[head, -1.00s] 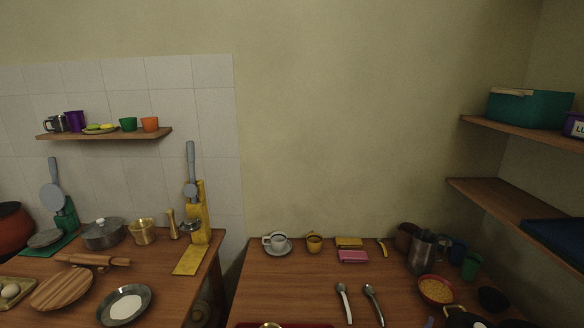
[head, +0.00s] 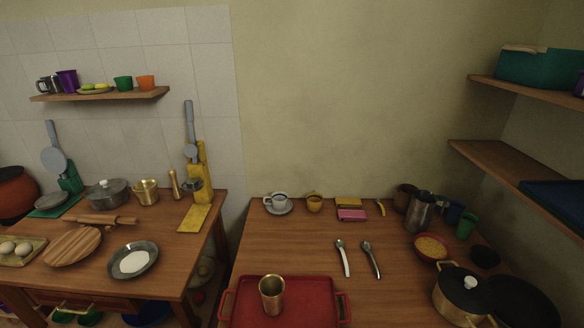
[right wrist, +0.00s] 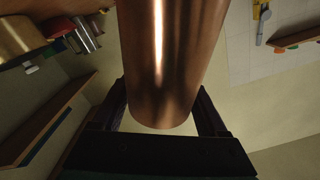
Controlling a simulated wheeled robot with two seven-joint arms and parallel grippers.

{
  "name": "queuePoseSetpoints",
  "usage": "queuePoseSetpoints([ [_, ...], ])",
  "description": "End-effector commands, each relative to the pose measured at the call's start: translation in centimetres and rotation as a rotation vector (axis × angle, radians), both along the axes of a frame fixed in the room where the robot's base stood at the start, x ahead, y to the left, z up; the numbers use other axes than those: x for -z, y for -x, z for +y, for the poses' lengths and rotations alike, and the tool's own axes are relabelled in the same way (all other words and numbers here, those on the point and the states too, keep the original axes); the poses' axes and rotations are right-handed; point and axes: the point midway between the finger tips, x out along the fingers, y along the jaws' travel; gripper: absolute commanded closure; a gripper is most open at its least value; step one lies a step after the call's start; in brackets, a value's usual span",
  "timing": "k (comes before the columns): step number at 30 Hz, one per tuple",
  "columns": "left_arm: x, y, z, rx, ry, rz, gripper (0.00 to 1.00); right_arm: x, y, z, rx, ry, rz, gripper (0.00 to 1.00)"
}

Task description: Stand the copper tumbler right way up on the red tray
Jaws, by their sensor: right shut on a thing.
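In the right wrist view a copper tumbler (right wrist: 165,60) fills the upper middle, large and close. My right gripper (right wrist: 165,118) is shut on it, a dark finger on each side. Its rounded end shows; its other end runs out of the picture, so I cannot tell which way up it is. In the head view the red tray (head: 310,292) lies at the table's front, its near edge cut off. A brass-coloured cup (head: 272,296) stands on it, open end up, with no gripper touching it. Neither gripper shows in the head view.
Two spoons (head: 343,258) lie behind the tray. A gold pot with a black lid (head: 458,295) stands at the right, near a pasta bowl (head: 431,247). Cups, cloths and a metal jug (head: 420,211) line the back. The tray's right half is bare.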

Motion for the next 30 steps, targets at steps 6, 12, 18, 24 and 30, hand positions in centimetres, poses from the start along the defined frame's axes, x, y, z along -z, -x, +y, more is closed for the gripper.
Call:
queuePoseSetpoints([
  [6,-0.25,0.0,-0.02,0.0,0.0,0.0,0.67,-0.02,-0.03,-0.01,0.0,-0.341,0.001,0.83],
  [12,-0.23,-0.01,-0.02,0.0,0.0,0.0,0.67,0.0,-0.03,-0.01,0.002,-0.348,0.001,0.83],
  [18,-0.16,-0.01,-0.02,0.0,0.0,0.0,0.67,0.05,-0.03,-0.01,0.001,-0.686,0.003,0.83],
  [24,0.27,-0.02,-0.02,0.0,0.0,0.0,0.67,0.11,-0.03,0.01,0.001,-1.096,0.005,0.83],
  [30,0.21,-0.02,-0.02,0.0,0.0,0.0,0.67,0.0,-0.03,-0.01,0.001,-1.132,0.005,0.83],
])
